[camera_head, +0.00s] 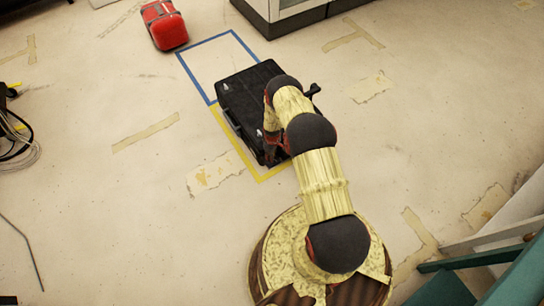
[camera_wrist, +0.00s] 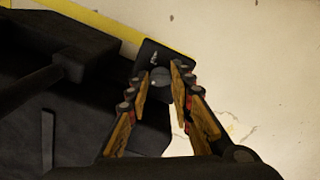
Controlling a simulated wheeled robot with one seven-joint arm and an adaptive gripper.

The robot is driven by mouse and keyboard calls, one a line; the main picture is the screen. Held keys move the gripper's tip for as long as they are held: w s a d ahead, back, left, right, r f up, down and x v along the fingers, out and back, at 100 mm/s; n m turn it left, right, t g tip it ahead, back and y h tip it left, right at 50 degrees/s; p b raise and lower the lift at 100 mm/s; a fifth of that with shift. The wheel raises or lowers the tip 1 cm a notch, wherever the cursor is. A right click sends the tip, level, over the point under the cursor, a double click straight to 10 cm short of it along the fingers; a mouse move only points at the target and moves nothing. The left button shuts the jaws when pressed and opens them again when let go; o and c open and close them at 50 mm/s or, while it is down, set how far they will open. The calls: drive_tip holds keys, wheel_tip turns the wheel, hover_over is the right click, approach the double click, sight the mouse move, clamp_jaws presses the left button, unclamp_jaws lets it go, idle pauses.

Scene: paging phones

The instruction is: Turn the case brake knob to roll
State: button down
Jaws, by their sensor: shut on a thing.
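The black case (camera_head: 243,97) lies on the floor in the head view, partly hidden behind my arm. In the wrist view its dark body (camera_wrist: 75,100) fills the left side. A dark plate with a small pale mark (camera_wrist: 153,58) sits at the case's edge. A rounded grey knob (camera_wrist: 160,77) is on this plate. My gripper (camera_wrist: 162,80) has its two fingers on either side of the knob, shut on it. The knob's exact setting is too small to read. In the head view my gripper is mostly hidden by my arm beside the case.
Blue tape (camera_head: 207,41) and yellow tape (camera_head: 232,140) outline floor areas around the case. A red case (camera_head: 164,24) stands beyond at the upper left. A cabinet (camera_head: 290,18) is at the top. Cables (camera_head: 18,148) lie at the left. Open floor surrounds the case.

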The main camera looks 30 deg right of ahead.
drive_tip(key=shift+n, duration=1.7)
drive_tip(key=shift+d, duration=0.1)
drive_tip(key=c, duration=1.8)
unclamp_jaws()
drive_tip(key=shift+c, duration=0.2)
wheel_tip(320, 180, up, 12)
